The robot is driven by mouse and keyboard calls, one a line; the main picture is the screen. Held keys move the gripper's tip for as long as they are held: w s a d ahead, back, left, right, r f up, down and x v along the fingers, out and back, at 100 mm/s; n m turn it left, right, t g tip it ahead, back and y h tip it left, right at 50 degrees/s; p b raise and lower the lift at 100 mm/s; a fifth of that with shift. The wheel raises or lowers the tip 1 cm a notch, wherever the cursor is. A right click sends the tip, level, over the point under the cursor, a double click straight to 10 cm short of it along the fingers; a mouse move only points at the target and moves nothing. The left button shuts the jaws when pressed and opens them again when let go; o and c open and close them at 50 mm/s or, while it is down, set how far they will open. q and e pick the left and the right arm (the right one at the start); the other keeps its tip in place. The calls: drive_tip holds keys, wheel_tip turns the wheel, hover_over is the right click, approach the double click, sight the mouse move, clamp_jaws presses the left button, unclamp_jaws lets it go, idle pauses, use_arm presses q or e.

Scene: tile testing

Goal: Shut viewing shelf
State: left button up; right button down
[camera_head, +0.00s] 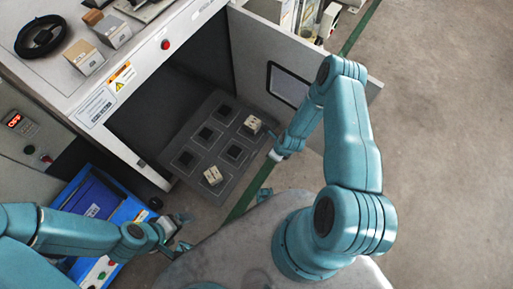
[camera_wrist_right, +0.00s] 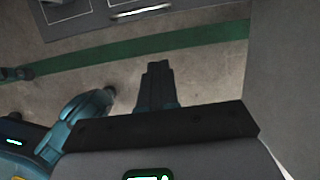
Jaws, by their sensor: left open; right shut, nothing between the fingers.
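The viewing shelf (camera_head: 200,172) is a dark grey tray with square recesses, pulled out of the white cabinet (camera_head: 150,60). Two beige blocks, one near the front (camera_head: 213,176) and one at the right (camera_head: 252,124), sit on it. The shelf's front edge shows at the top of the right wrist view (camera_wrist_right: 85,24). My right gripper (camera_head: 276,155) is beside the shelf's right side; in the wrist view its fingers (camera_wrist_right: 157,82) are shut and empty, apart from the shelf. My left gripper (camera_head: 178,232) is open and empty, in front of the shelf's lower left.
The cabinet door (camera_head: 300,90) with a window stands open at the right, close to my right arm. A blue case (camera_head: 97,205) stands at lower left. A black coil (camera_head: 40,36) and small boxes lie on the cabinet top. Floor with a green stripe (camera_wrist_right: 150,48) is clear before the shelf.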

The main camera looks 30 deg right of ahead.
drive_tip(key=w+a+f+b, duration=0.2)
drive_tip(key=w+f+b, duration=0.2)
drive_tip(key=f, duration=0.5)
drive_tip(key=shift+w+a+f+b, duration=0.35)
drive_tip(key=shift+w+f, duration=0.05)
drive_tip(key=shift+w, duration=0.75)
